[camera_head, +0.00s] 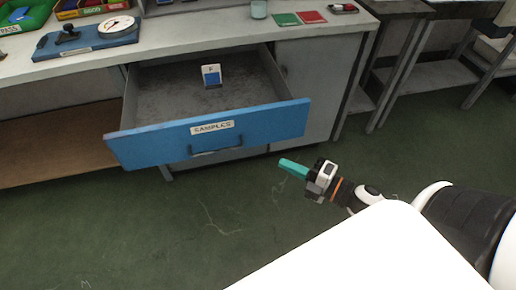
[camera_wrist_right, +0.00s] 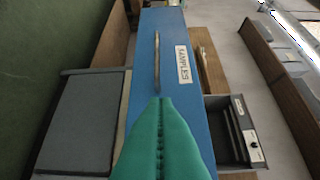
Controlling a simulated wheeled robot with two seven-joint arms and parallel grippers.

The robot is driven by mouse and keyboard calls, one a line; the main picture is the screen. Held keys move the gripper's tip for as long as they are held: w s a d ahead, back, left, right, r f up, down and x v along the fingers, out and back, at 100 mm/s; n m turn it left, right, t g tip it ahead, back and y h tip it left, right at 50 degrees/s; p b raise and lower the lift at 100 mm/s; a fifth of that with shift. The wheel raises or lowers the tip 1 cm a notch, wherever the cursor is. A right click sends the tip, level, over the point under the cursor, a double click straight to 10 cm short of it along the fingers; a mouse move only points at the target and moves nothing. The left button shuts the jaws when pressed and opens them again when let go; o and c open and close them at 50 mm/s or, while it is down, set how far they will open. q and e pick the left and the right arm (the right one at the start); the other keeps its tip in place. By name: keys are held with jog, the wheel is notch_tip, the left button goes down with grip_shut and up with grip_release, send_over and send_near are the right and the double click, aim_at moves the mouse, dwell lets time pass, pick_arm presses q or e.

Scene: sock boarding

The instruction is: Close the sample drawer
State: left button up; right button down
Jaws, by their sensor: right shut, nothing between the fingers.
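The sample drawer (camera_head: 150,138) stands pulled out of the workbench. Its blue front has a SAMPLES label (camera_head: 212,127) and a dark bar handle (camera_head: 216,150). A small card stand (camera_head: 211,76) with a blue patch is upright inside the drawer. My right gripper (camera_head: 282,162) has teal fingers, shut and empty. It is in front of the drawer front, toward its right end and lower than it in the picture. In the right wrist view the closed fingers (camera_wrist_right: 160,102) point at the blue front (camera_wrist_right: 195,25), near the handle (camera_wrist_right: 157,65); contact cannot be told. My left gripper is not in view.
A grey cabinet (camera_head: 305,85) is right of the drawer. The green floor ahead of the drawer is clear.

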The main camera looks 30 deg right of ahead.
jog(key=r, duration=0.1)
jog(key=n+y, duration=0.1)
send_near(237, 131)
jog(key=w+a, duration=0.4)
jog(key=shift+w+d, duration=0.4)
jog(key=shift+d, duration=0.05)
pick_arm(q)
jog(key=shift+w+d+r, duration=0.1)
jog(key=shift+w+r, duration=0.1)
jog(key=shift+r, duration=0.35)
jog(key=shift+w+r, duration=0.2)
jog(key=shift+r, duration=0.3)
pick_arm(e)
jog(key=shift+w, duration=0.15)
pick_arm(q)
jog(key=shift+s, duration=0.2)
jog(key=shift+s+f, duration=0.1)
pick_arm(e)
jog(key=shift+w, duration=0.1)
